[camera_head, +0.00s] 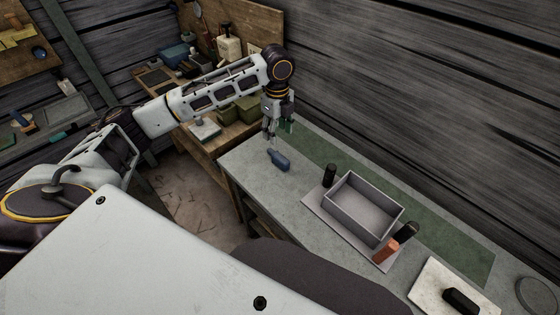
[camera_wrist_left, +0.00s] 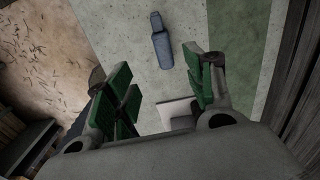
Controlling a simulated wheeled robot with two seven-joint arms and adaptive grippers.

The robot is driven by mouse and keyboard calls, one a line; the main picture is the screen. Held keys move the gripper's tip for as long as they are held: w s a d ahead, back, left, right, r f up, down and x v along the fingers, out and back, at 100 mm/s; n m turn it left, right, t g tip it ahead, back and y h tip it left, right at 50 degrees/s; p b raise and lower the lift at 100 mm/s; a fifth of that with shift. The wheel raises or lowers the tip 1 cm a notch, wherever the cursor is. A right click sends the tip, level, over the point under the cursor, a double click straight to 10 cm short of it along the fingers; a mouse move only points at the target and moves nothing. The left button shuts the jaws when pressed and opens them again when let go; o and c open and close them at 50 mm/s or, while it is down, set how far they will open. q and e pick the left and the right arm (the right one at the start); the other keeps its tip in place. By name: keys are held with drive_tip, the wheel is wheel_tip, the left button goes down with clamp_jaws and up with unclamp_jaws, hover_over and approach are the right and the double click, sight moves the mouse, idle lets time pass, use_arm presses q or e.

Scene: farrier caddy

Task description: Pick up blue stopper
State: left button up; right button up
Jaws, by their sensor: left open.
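The blue stopper (camera_head: 279,161) lies on its side on the left end of the grey workbench. It also shows in the left wrist view (camera_wrist_left: 162,45), ahead of the fingers and apart from them. My left gripper (camera_head: 277,130) hangs above the bench close to the stopper, its fingers pointing down. In the left wrist view its green-padded fingers (camera_wrist_left: 165,85) are spread with nothing between them. My right gripper is not in view.
The workbench (camera_head: 290,187) carries a grey open box (camera_head: 365,205) on a board, with a black cylinder (camera_head: 329,175), an orange block (camera_head: 386,249) and a dark cylinder (camera_head: 406,232) around it. A white slab (camera_head: 430,291) holds a black object. A wooden wall stands behind.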

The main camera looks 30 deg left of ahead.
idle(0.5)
use_arm(q)
hover_over(278, 156)
wheel_tip(278, 156, down, 8)
drive_tip(key=shift+r, duration=0.1)
drive_tip(key=shift+f, duration=0.45)
drive_tip(key=shift+w+d+f, duration=0.1)
drive_tip(key=shift+w+f, duration=0.05)
drive_tip(key=shift+f, duration=2.45)
clamp_jaws()
